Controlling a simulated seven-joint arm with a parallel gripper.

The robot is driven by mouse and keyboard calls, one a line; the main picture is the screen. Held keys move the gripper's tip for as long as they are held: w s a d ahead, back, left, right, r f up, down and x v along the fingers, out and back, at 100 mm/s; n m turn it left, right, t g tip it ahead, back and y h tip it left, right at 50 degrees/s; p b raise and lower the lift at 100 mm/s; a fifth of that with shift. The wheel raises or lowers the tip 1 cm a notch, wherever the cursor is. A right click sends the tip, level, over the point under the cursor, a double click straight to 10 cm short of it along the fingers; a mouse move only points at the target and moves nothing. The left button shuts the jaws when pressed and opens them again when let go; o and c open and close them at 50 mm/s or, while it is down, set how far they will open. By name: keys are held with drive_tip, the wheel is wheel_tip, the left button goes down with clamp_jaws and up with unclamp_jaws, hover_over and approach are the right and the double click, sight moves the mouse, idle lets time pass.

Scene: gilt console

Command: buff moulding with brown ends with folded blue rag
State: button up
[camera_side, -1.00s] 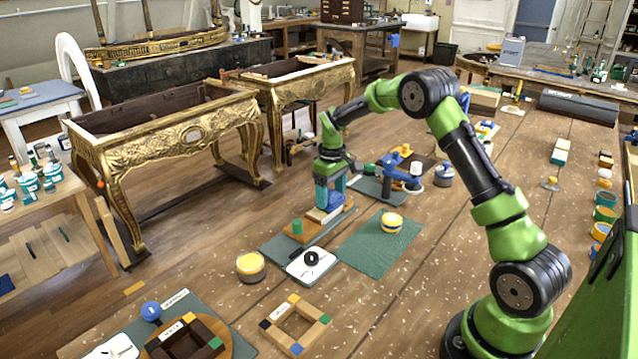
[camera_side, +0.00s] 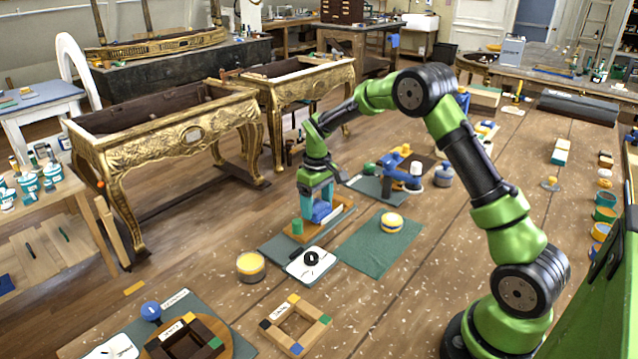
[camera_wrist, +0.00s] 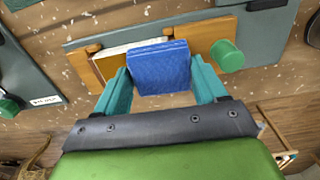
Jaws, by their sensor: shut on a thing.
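My gripper (camera_side: 318,203) is shut on the folded blue rag (camera_side: 322,211), which also shows between the teal fingers in the wrist view (camera_wrist: 160,68). The rag is a thick blue block over a wooden holder (camera_side: 340,207) on the bench. In the wrist view a pale strip (camera_wrist: 125,52), apparently the moulding, lies along the holder, with a brown piece (camera_wrist: 93,49) at its left end. The rag covers much of the strip, and I cannot tell whether it touches. A green cylinder (camera_wrist: 226,55) stands at the holder's other end.
The holder is on a green mat (camera_side: 275,247). A white pad (camera_side: 300,268) with a black ring is close in front. A yellow-topped tin (camera_side: 250,266) and a square wooden frame (camera_side: 296,325) stand nearer. A second green mat (camera_side: 380,250) has clear space around a yellow-and-white round item (camera_side: 391,223).

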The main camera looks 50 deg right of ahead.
sight(335, 201)
drive_tip(key=shift+a, duration=0.55)
drive_tip(key=shift+d, duration=4.4)
wheel_tip(335, 201, up, 8)
drive_tip(key=shift+a, duration=0.15)
